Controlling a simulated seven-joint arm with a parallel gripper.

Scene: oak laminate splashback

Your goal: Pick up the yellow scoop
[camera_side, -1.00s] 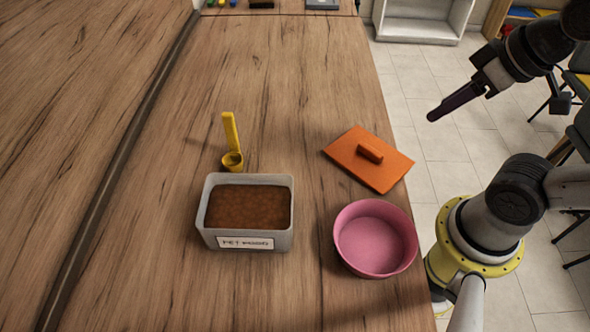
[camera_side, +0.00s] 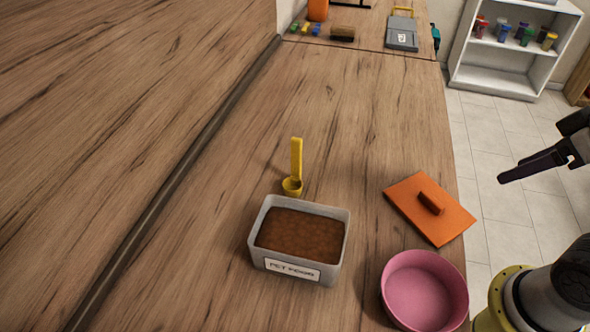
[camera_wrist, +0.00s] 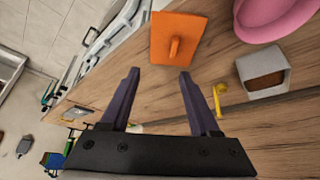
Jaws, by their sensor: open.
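The yellow scoop (camera_side: 293,172) is on the wooden counter just behind the grey pet food tub (camera_side: 259,254). Its round cup is near the tub and its handle points up and away. In the wrist view the scoop (camera_wrist: 218,97) shows right of my fingers, beside the tub (camera_wrist: 281,67). My gripper (camera_side: 503,179) is off to the right in the side view, over the floor beyond the counter edge, well apart from the scoop. In the wrist view its two dark fingers (camera_wrist: 160,76) are spread with nothing between them.
An orange lid (camera_side: 410,210) with a handle lies right of the tub. A pink bowl (camera_side: 418,289) stands in front of the lid by the counter edge. The splashback (camera_side: 130,100) rises at the left. A grey-blue device (camera_side: 402,33) and small blocks are at the back.

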